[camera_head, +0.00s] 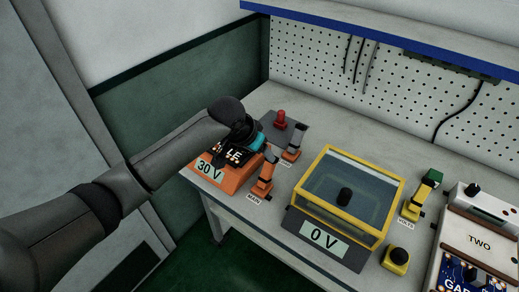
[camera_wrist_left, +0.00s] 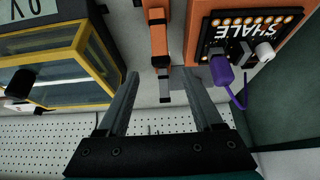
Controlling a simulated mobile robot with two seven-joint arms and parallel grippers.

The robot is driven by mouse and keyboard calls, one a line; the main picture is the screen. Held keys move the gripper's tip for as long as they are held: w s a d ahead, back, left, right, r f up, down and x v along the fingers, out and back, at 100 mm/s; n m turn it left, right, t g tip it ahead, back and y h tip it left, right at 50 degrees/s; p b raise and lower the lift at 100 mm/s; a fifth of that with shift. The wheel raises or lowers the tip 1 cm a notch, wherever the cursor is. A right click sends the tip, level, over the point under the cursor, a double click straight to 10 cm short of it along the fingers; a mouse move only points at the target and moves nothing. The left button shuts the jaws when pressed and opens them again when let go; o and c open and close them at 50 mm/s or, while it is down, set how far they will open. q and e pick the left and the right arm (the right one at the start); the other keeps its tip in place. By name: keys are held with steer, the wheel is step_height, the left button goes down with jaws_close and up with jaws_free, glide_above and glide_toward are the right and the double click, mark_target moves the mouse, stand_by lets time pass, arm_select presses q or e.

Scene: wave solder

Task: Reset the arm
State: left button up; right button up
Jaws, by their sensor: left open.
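My left gripper (camera_wrist_left: 160,76) is open, its two grey fingers apart in the left wrist view. An orange lever with a grey end (camera_wrist_left: 165,82) shows in the gap between them; I cannot tell whether they touch it. In the head view my left arm reaches in from the left, and its wrist end hangs over the orange 30 V box (camera_head: 228,178). An orange lever marked MAIN (camera_head: 262,183) stands right of that box, and a grey-topped orange lever (camera_head: 295,145) stands behind it. My right gripper is not in view.
A yellow-framed glass tank (camera_head: 387,208) with a 0 V display stands right of the levers. A red button (camera_head: 280,118) is behind them. A pegboard (camera_head: 380,85) closes the back.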

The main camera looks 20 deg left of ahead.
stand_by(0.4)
arm_select(q)
steer(key=s+d+f, duration=0.3)
steer(key=s, duration=0.5)
steer(key=s+d+f, duration=0.2)
steer(key=s, duration=0.5)
steer(key=s+a+n+g+y, duration=0.1)
steer(key=s+a, duration=0.2)
steer(key=s, duration=0.4)
steer(key=s+a+n+g+y, duration=0.1)
steer(key=s+a, duration=0.3)
steer(key=s, duration=0.4)
step_height(320, 180, down, 24)
steer(key=s+f+g+b, duration=0.1)
steer(key=s+b, duration=0.1)
steer(key=b, duration=0.1)
steer(key=s+a+f+g+b, duration=0.1)
steer(key=s+a+f+b, duration=0.1)
steer(key=s+f, duration=1.3)
step_height(320, 180, down, 2)
steer(key=shift+s+a+f+b, duration=0.1)
steer(key=shift+s+a+b, duration=0.2)
steer(key=shift+b, duration=0.55)
